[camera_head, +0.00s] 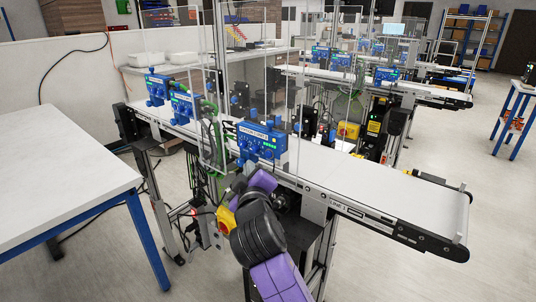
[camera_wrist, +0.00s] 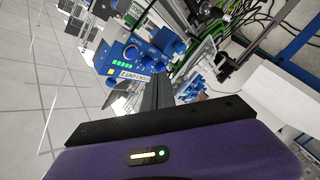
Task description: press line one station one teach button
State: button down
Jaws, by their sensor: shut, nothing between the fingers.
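A blue station box (camera_head: 262,140) with small knobs or buttons and a pale label stands on the near conveyor, which is marked Line 1. Two more blue station boxes, a middle one (camera_head: 183,104) and a far one (camera_head: 157,88), stand further left along it. In the wrist view a blue control box (camera_wrist: 138,52) shows knobs, a row of green lights and a tilted label too small to read surely. My gripper (camera_wrist: 160,80) is shut and empty, its dark fingers pointing at the lower edge of that box. Whether they touch it, and which control is the teach button, I cannot tell.
The Line 1 belt (camera_head: 400,195) runs toward the lower right. Clear panels and posts stand around the station boxes. A white table (camera_head: 60,165) with blue legs is at left. Green cables (camera_wrist: 235,22) hang near the box in the wrist view.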

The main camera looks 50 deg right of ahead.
jog(key=shift+d+p, duration=0.5)
jog(key=shift+d, duration=1.7)
jog(key=shift+d, duration=0.1)
jog(key=shift+w+d, duration=0.1)
jog(key=shift+d, duration=0.2)
dwell(0.3)
jog(key=shift+d+p, duration=0.4)
jog(key=shift+p, duration=0.05)
dwell(0.8)
jog(key=shift+a, duration=0.8)
jog(key=shift+a+b, duration=0.45)
jog(key=shift+a, duration=2.05)
